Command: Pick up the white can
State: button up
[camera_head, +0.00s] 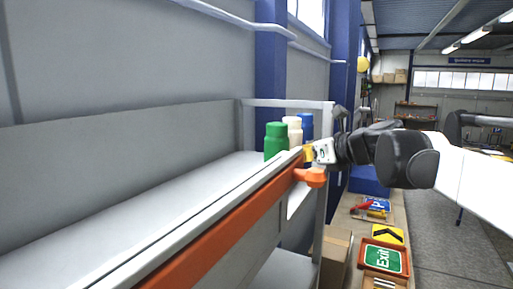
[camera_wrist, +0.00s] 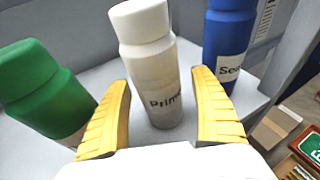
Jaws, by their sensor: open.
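The white can (camera_wrist: 152,75), with dark lettering that reads "Prim", stands upright on a pale shelf. It also shows in the head view (camera_head: 292,130), between a green can (camera_head: 276,141) and a blue can (camera_head: 306,127). My gripper (camera_wrist: 164,92) is open, with its yellow fingers on either side of the lower part of the white can. A gap shows between the can and the right finger; I cannot tell whether the left finger touches it. In the head view my gripper (camera_head: 308,154) is at the shelf's front edge, with its fingers partly hidden.
The green can (camera_wrist: 42,88) stands close to the left finger and the blue can (camera_wrist: 229,45) is behind the right finger. The shelf (camera_head: 150,200) has an orange front rail (camera_head: 225,232) and is empty to the left. Signs, including a green Exit sign (camera_head: 382,258), lie below right.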

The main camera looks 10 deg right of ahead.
jog(key=shift+s, duration=0.2)
jog(key=c, duration=1.5)
jog(key=shift+r, duration=0.2)
